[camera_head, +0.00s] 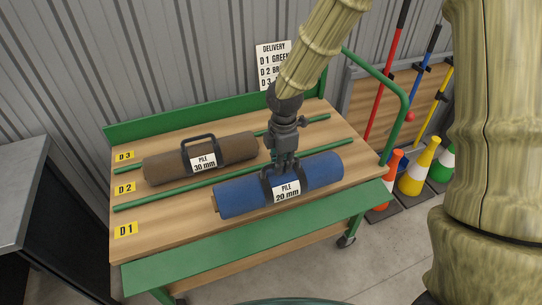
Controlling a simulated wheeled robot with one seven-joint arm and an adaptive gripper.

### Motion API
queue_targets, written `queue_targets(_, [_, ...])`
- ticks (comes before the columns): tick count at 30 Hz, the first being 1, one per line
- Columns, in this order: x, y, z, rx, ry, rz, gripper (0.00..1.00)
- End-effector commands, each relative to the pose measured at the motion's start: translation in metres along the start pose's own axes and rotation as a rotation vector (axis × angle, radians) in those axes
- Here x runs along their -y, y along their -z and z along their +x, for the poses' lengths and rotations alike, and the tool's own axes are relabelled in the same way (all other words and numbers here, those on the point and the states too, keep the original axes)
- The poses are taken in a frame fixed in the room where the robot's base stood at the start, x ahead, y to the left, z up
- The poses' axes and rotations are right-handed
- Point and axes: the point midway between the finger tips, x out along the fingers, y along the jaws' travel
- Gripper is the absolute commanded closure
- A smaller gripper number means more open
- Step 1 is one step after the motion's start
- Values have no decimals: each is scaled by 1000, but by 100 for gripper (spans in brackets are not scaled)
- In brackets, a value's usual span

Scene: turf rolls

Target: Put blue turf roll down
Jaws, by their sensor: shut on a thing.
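The blue turf roll (321,175) lies lengthwise in the front lane, D1, of the wooden trolley top, with a black handle and a "PILE 20 mm" label. My gripper (284,166) is above its middle, shut on the handle. The gripper and arm hide part of the handle. I cannot tell whether the roll rests on the wood or hangs just above it. A brown turf roll (225,151) with a "PILE 30 mm" label and a black handle lies in the D2 lane behind.
The trolley (150,258) has green rails between the lanes and yellow labels D1, D2 and D3 at left. The D3 lane looks empty. A delivery sign (270,52) hangs behind. Coloured cones (419,167) and poles stand at right. A grey cabinet (35,165) is at left.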

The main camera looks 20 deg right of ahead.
Motion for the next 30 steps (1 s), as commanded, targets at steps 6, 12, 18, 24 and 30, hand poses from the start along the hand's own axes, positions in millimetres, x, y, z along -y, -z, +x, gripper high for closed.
queue_targets(6, [-38, 2, 2, -1, -1, 0, 100])
queue_targets(12, [-60, 2, 4, 0, -1, 0, 100])
queue_targets(18, [-66, 2, 5, 0, -1, -1, 100])
queue_targets(24, [-74, 3, 9, 0, 0, -1, 100])
queue_targets(30, [-73, 2, 28, 1, 1, -1, 100])
